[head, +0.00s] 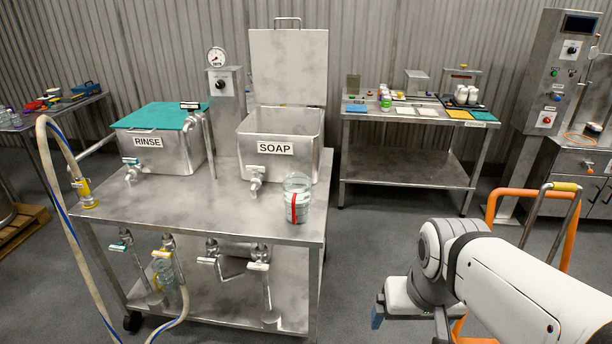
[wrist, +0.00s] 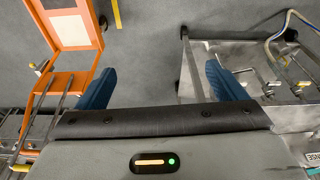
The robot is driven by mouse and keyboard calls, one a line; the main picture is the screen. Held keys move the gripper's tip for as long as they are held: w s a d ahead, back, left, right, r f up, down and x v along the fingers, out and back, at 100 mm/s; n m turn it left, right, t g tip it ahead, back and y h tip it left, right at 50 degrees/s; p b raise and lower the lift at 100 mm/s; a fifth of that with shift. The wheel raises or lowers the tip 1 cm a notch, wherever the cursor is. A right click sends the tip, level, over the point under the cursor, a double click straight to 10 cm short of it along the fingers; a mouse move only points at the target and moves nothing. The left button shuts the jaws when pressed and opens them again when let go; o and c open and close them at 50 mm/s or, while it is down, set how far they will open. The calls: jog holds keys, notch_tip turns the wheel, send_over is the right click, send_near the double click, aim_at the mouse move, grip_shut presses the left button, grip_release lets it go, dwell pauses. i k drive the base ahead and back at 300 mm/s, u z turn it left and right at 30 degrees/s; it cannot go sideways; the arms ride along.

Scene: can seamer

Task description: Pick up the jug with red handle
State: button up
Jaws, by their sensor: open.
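The jug with the red handle (head: 297,198) is a clear jug standing upright on the steel table, near its right edge and in front of the soap tank. Its red handle faces the camera. My gripper (head: 388,310) is to the right of the table in the head view, apart from the jug. In the wrist view my gripper (wrist: 160,88) shows two blue fingers spread wide with only floor between them. I cannot make out the jug in the wrist view.
The soap tank (head: 270,151) has its lid raised; the rinse tank (head: 160,155) has a teal cover. Another clear jug (head: 166,272) with a yellow handle is on the lower shelf. An orange cart (wrist: 74,65) stands close to my arm. Open floor lies right of the table.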

aim_at(296, 186)
jog(key=z, duration=0.05)
jog(key=k, duration=0.45)
jog(key=u, duration=0.6)
jog(key=i, duration=1.45)
jog(key=z, duration=0.65)
